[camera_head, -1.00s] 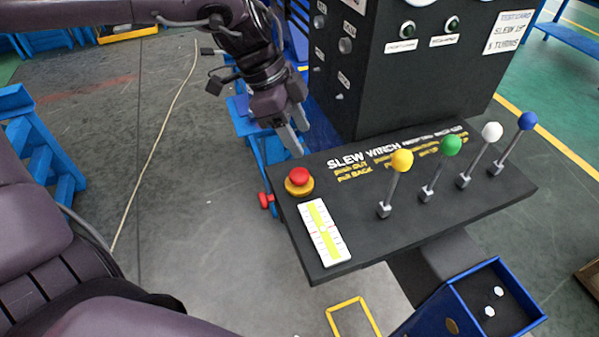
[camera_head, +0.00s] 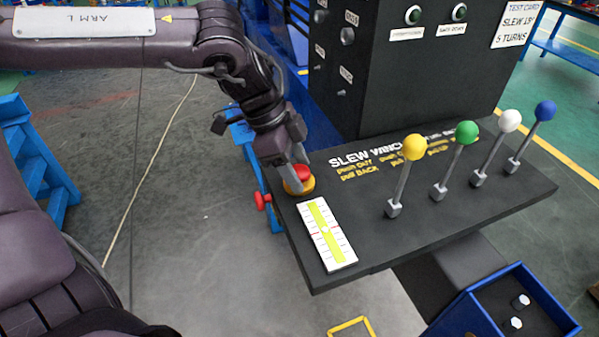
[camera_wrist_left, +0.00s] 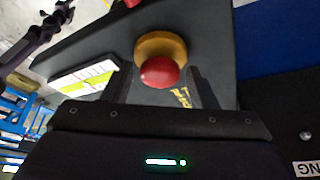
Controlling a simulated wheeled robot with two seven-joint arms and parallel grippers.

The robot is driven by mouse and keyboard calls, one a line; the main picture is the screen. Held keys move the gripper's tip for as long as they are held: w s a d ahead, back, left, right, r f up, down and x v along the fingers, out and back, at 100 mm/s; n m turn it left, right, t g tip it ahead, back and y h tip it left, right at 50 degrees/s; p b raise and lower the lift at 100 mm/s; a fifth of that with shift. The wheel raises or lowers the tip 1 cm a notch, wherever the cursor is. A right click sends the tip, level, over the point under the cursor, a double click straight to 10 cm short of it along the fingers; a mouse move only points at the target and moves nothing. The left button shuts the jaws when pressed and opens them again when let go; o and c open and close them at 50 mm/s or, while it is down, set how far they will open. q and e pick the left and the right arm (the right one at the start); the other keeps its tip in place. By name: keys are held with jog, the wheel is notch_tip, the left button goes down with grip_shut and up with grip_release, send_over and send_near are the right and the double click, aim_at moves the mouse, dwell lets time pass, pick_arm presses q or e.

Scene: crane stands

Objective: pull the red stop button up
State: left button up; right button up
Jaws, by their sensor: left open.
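The red stop button (camera_head: 303,173) sits on a yellow round base (camera_head: 299,187) at the left back corner of the black lever panel (camera_head: 480,215). My left gripper (camera_head: 296,170) is open, with its fingers pointing down at the button and partly covering it. In the left wrist view the red button (camera_wrist_left: 160,72) on its yellow base (camera_wrist_left: 160,45) lies between the two finger tips (camera_wrist_left: 160,88). I cannot tell whether the fingers touch it. My right gripper is not in view.
Levers with yellow (camera_head: 415,146), green (camera_head: 467,132), white (camera_head: 510,121) and blue (camera_head: 545,110) knobs stand right of the button. A white and yellow scale plate (camera_head: 327,234) lies in front of it. A black cabinet (camera_head: 400,80) rises behind. A blue bin (camera_head: 465,310) is at lower right.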

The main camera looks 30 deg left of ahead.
pick_arm(q)
jog(key=shift+c, duration=0.2)
jog(key=c, duration=0.7)
jog(key=shift+r, duration=0.2)
jog(key=shift+r+p, duration=0.4)
jog(key=shift+r, duration=0.15)
jog(key=o, duration=0.9)
jog(key=shift+f, duration=0.1)
jog(key=shift+c, duration=0.2)
